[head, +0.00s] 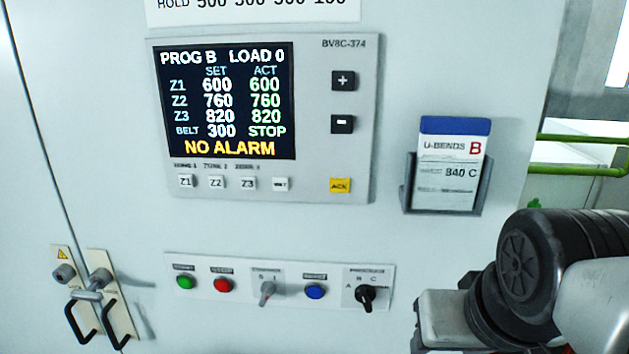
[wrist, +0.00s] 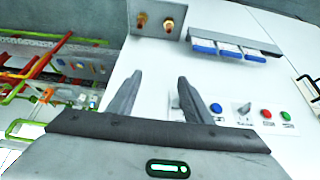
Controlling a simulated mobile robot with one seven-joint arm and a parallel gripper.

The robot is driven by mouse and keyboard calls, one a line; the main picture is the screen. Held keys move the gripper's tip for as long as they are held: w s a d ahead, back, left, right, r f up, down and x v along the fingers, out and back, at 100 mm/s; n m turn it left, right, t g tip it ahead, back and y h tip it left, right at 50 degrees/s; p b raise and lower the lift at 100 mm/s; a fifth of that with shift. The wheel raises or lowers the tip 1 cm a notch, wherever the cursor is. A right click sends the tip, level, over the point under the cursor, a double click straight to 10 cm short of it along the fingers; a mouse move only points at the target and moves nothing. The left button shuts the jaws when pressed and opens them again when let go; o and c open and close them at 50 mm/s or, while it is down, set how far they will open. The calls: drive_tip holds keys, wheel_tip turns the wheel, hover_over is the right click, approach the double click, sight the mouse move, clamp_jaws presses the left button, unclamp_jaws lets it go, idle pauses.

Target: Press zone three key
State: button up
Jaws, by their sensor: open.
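The zone three key is the small white key marked Z3 (head: 248,183), third in the row under the display (head: 226,102) on the grey control panel (head: 365,100). Keys Z1 (head: 186,181) and Z2 (head: 217,182) sit to its left, and another white key (head: 281,184) to its right. The display reads Z3 820 set, 820 actual, and NO ALARM. My gripper (wrist: 160,76) is open with nothing between its fingers in the wrist view. In the head view only my arm shows at the lower right, well away from the key. The Z3 key is not seen in the wrist view.
A card holder (head: 408,190) juts out right of the panel. Below is a strip with a green button (head: 184,282), a red button (head: 222,285), a blue button (head: 315,291) and selector switches. Door handles (head: 80,322) stick out lower left. The face around the keys is clear.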

clamp_jaws()
idle(1.3)
